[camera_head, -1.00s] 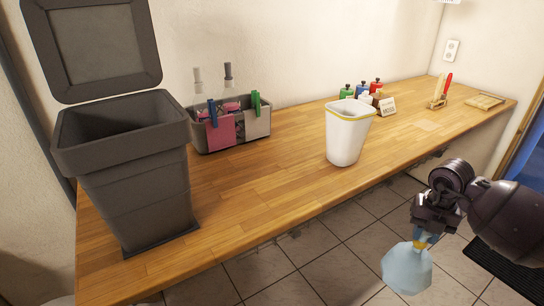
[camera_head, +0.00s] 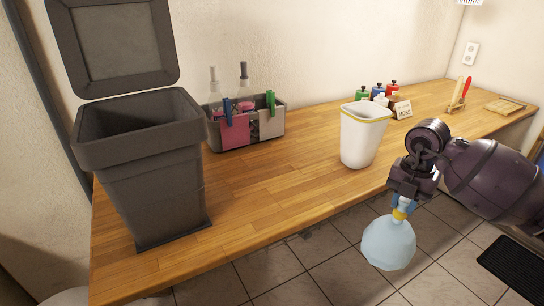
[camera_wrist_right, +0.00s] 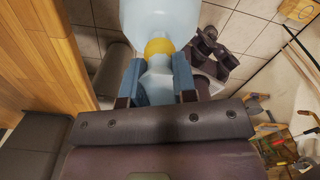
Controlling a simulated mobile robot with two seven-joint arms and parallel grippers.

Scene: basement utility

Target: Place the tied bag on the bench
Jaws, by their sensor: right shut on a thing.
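The tied bag (camera_head: 388,244) is pale blue with a yellow tie at its neck. It hangs below my right gripper (camera_head: 404,203), which is shut on the bag's neck. In the right wrist view the bag (camera_wrist_right: 160,20) extends past the fingers of the gripper (camera_wrist_right: 159,88), which close on the neck from both sides. The bag is in front of the wooden bench (camera_head: 240,190), over the tiled floor, apart from the bench. My left gripper is not in view.
On the bench stand a dark grey open-lidded bin (camera_head: 150,180), a caddy with bottles and clips (camera_head: 268,124), a white bin with a yellow rim (camera_head: 358,142), and small colored bottles (camera_head: 378,92) by a sign. Bare wood lies between the dark bin and white bin.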

